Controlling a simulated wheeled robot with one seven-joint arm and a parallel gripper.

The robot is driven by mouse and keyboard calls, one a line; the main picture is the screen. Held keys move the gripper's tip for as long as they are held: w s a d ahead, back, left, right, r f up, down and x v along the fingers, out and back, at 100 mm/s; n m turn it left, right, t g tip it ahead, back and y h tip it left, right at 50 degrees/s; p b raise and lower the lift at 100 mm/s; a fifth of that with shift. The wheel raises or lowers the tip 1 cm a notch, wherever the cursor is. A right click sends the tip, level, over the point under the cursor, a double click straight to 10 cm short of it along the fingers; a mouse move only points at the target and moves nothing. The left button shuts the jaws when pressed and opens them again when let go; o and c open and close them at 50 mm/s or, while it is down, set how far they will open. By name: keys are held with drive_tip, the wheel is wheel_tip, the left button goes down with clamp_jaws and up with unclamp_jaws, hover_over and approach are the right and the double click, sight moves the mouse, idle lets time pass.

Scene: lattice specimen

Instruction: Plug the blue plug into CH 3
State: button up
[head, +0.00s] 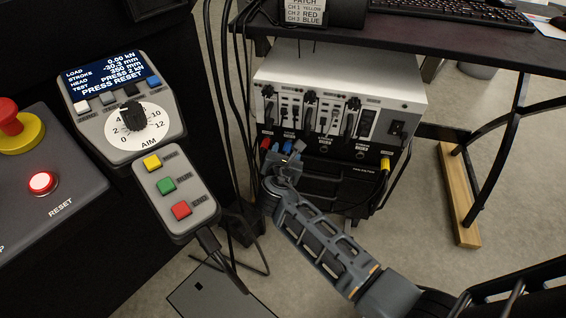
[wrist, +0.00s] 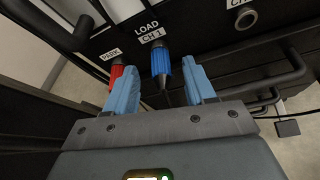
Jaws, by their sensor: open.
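The blue plug (wrist: 161,66) sits in the socket labelled LOAD CH 1, its cable hanging down, in the wrist view. My gripper (wrist: 159,82) is open, its two light-blue fingers on either side of the blue plug, with a gap visible at least on the left. In the head view my gripper (head: 284,160) is at the lower left of the white-topped unit's front. An empty socket (wrist: 246,18) with a cut-off CH label is to the right in the wrist view. In the head view another socket (head: 360,155) is further right; its label is too small to read.
A red plug (wrist: 117,74) sits in PARK, close beside my left finger. A yellow plug (head: 385,163) is at the unit's right end. Black handles (wrist: 290,72) stick out near the sockets.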

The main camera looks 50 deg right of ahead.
drive_tip(key=shift+x, duration=0.9)
drive_tip(key=shift+r, duration=0.1)
clamp_jaws()
drive_tip(key=shift+d, duration=0.1)
